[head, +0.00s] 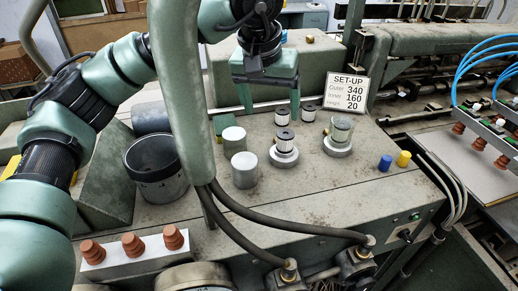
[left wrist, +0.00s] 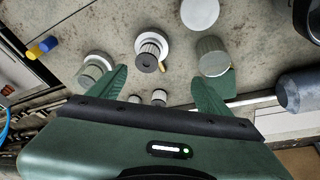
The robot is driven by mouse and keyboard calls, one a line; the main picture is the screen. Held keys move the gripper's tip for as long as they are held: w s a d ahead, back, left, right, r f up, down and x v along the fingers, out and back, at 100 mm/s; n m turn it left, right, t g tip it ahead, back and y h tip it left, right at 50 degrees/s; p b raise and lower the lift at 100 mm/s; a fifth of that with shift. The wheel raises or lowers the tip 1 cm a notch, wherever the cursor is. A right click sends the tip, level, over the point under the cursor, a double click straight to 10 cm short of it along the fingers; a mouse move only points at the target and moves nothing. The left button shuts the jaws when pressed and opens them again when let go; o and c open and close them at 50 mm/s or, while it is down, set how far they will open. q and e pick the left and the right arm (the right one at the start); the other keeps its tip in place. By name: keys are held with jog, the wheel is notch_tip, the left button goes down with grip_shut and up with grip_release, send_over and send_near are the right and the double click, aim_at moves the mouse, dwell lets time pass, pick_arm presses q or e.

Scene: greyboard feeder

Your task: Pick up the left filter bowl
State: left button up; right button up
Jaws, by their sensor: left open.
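A greenish-grey cylinder with a pale top (head: 234,140), which looks like the loose left filter bowl, stands on the machine top. In the left wrist view the cylinder (left wrist: 212,57) is just beyond the right-hand fingertip. The left filter (head: 284,149) is bare, a dark-capped pleated element on a white base; it also shows in the left wrist view (left wrist: 151,52). The right filter (head: 341,130) has a see-through bowl over it. My left gripper (head: 269,114) is open and empty above the machine top, behind and right of the loose bowl. My right gripper is out of view.
A white cylinder (head: 245,170) stands in front of the loose bowl. Two small filter elements (head: 282,115) (head: 309,113) stand behind the left filter. A dark pot (head: 156,168) is at left. A thick green post (head: 178,90) crosses the head view. A SET-UP sign (head: 346,92) stands behind.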

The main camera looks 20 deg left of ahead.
aim_at(234, 133)
pick_arm(q)
jog(key=a+f+n+g+b, duration=0.1)
jog(key=a+f+n, duration=0.1)
jog(key=a+n, duration=0.1)
jog(key=w+a+f+n+g+b, duration=0.1)
jog(key=a+f+n, duration=0.1)
jog(key=n, duration=0.3)
jog(key=w+a+f+n+g+b, duration=0.1)
jog(key=a+n+b, duration=0.1)
jog(key=a+n, duration=0.3)
jog(key=shift+f, duration=0.4)
jog(key=shift+s+a+f+n+g, duration=0.1)
jog(key=shift+a+f+n+g, duration=0.05)
jog(key=shift+a+n+g, duration=0.2)
jog(key=f+p, duration=0.1)
jog(key=f, duration=0.1)
jog(key=f+p, duration=0.1)
jog(key=f, duration=0.1)
jog(key=d+f+p, duration=0.1)
jog(key=f, duration=0.1)
jog(key=shift+p, duration=0.4)
jog(key=shift+f, duration=0.7)
jog(key=c, duration=1.4)
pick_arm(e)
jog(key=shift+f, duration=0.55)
pick_arm(q)
jog(key=shift+r, duration=0.15)
jog(key=shift+c, duration=0.2)
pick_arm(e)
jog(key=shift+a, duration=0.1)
